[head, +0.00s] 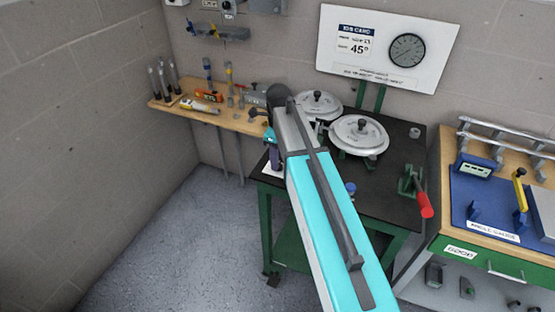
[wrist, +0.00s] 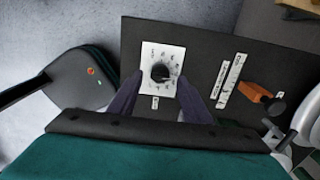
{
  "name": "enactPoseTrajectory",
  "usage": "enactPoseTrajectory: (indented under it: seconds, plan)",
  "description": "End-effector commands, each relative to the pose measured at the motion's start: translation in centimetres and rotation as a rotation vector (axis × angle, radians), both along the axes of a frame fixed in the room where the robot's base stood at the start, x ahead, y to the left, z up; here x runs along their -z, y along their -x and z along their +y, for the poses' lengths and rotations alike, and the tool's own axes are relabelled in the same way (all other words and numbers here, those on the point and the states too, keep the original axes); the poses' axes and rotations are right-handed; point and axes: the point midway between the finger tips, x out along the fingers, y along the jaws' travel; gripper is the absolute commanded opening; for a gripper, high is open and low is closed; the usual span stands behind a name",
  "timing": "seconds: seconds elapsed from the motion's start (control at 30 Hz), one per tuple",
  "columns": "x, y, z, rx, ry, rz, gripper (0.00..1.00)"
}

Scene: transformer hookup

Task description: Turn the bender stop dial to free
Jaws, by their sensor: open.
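The bender stop dial (wrist: 160,73) is a round black knob on a white plate (wrist: 154,54) with markings around it, too small to read. The plate lies on the dark bench top. In the wrist view, my gripper (wrist: 160,80) is open, with one dark finger on each side of the knob. I cannot tell whether either finger touches it. In the head view, my gripper (head: 271,150) is low over the left edge of the bender bench (head: 385,190), where part of a white plate (head: 271,171) shows. The dial knob is hidden there.
Two round grey bender discs (head: 359,135) and a red-handled lever (head: 424,204) stand on the bench. An orange block (wrist: 257,90) and white label strips (wrist: 231,78) lie right of the dial. A job card board (head: 380,45) shows 45°. Floor is clear at left.

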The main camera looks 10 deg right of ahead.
Motion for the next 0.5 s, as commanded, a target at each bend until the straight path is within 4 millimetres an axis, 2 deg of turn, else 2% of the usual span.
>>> enactPoseTrajectory:
  seconds: [0.2, 0.5]
  plan:
    - [1.3, 0.0, 0.0, -0.001, 0.000, 0.000, 0.44]
    - [1.7, 0.0, 0.1, -0.001, 0.001, -0.001, 0.44]
